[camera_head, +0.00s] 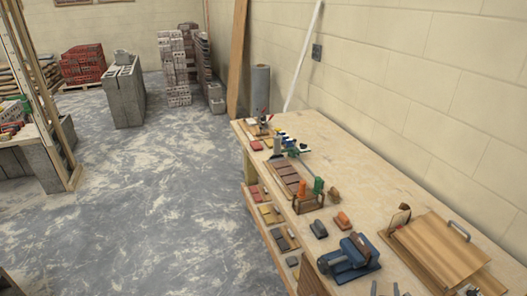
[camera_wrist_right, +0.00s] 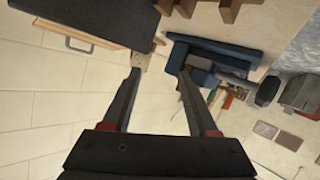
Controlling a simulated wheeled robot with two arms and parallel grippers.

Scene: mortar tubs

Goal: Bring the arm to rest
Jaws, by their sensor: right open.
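My right gripper (camera_wrist_right: 159,78) is open, with its two dark fingers spread and only the pale wall and bench area showing between them. In the head view only the tips of my right gripper (camera_head: 385,289) appear to show at the bottom edge, just in front of the blue vise (camera_head: 350,256). The vise also shows in the wrist view (camera_wrist_right: 228,52), beyond one fingertip and seemingly apart from it. I see nothing held in the fingers. My left gripper is not in view.
The workbench (camera_head: 375,205) runs along the block wall, with a wooden board with handles (camera_head: 440,248) at the right. An orange-topped block (camera_head: 342,220) and several tools stand behind the vise. Grey blocks (camera_head: 124,92) stand on the floor, which is clear left of the bench.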

